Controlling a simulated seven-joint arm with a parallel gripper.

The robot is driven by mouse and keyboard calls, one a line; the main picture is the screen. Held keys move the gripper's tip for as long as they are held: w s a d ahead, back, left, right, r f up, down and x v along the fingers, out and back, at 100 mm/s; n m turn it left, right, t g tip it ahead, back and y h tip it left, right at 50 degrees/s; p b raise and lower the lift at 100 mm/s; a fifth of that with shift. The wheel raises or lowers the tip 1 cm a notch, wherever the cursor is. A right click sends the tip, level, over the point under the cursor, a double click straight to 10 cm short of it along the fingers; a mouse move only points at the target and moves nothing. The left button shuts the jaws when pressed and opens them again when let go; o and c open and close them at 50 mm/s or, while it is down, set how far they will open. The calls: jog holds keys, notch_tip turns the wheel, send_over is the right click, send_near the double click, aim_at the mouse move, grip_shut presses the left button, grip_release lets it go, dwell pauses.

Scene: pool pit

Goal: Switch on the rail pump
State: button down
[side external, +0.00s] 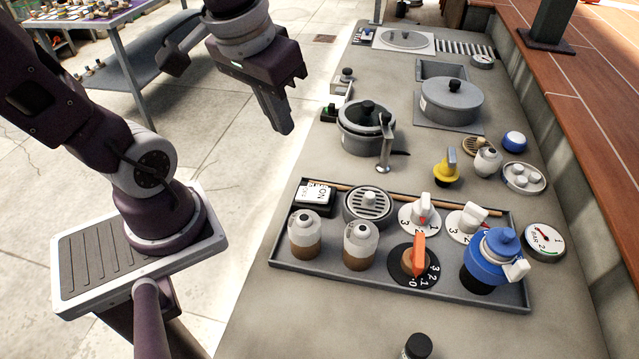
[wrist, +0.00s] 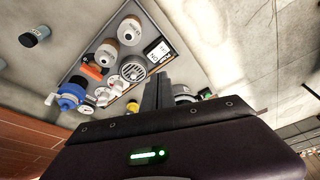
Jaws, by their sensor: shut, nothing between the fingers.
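A black switch box (side external: 312,201) with a white face lettered ON sits in the far left corner of the grey tray (side external: 400,284). In the wrist view it shows as a white-faced black box (wrist: 158,49) at the tray's corner. I cannot tell which way the switch is set. No part is readably labelled as the rail pump. My gripper (side external: 284,130) is shut and empty, pointing down above and beyond the switch box, near the counter's left edge. In the wrist view its fingers (wrist: 156,94) stand together and apart from the box.
The tray also holds two brown-and-grey bottles (side external: 305,235), a round grille (side external: 368,205), white dials (side external: 419,212), an orange-handled dial (side external: 418,258) and a blue valve (side external: 491,258). A lidded pot (side external: 365,128) stands behind. A gauge (side external: 544,241) lies at right.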

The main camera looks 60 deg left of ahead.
aim_at(325, 195)
jog(key=w+a+f+n+g+h, duration=0.2)
jog(key=w+f+n, duration=0.1)
jog(key=w+n, duration=0.2)
jog(key=shift+w+f+h, duration=0.3)
jog(key=shift+w+f, duration=0.05)
jog(key=shift+w, duration=0.25)
jog(key=f, duration=0.4)
jog(key=w+d+f, duration=0.1)
jog(key=f, duration=0.9)
jog(key=shift+w+d, duration=0.15)
jog(key=shift+d, duration=0.1)
